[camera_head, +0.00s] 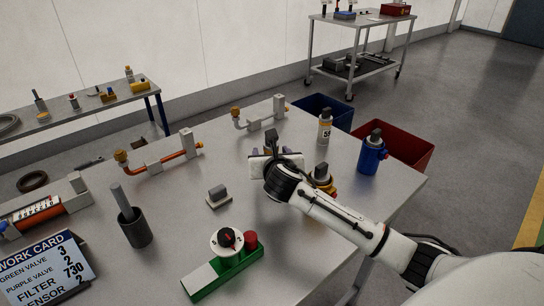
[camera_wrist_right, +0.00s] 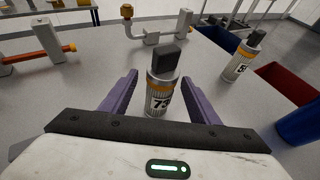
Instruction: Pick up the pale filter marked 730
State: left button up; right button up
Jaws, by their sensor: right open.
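The pale filter (camera_wrist_right: 160,92) is a light canister with an orange band, a dark grey top and a label of which "73" shows. It stands upright on the table in the right wrist view. My right gripper (camera_wrist_right: 160,100) is open, with one purple finger on each side of the filter and gaps between. In the head view my right gripper (camera_head: 276,153) covers most of the filter; its dark top (camera_head: 271,137) shows behind. A similar canister (camera_head: 325,129), its label starting with 5, stands further right. My left gripper is not in view.
A blue canister (camera_head: 371,156) and an orange-yellow item (camera_head: 322,177) are to the right of the gripper. Blue (camera_head: 322,108) and red (camera_head: 408,146) bins stand beyond the table edge. A pipe fitting (camera_head: 262,121) lies behind. A green fixture (camera_head: 222,277) and work card (camera_head: 45,268) are nearer.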

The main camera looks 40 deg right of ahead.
aim_at(270, 150)
jog(key=shift+x, duration=2.3)
jog(key=shift+s+f, duration=0.1)
jog(key=c, duration=1.2)
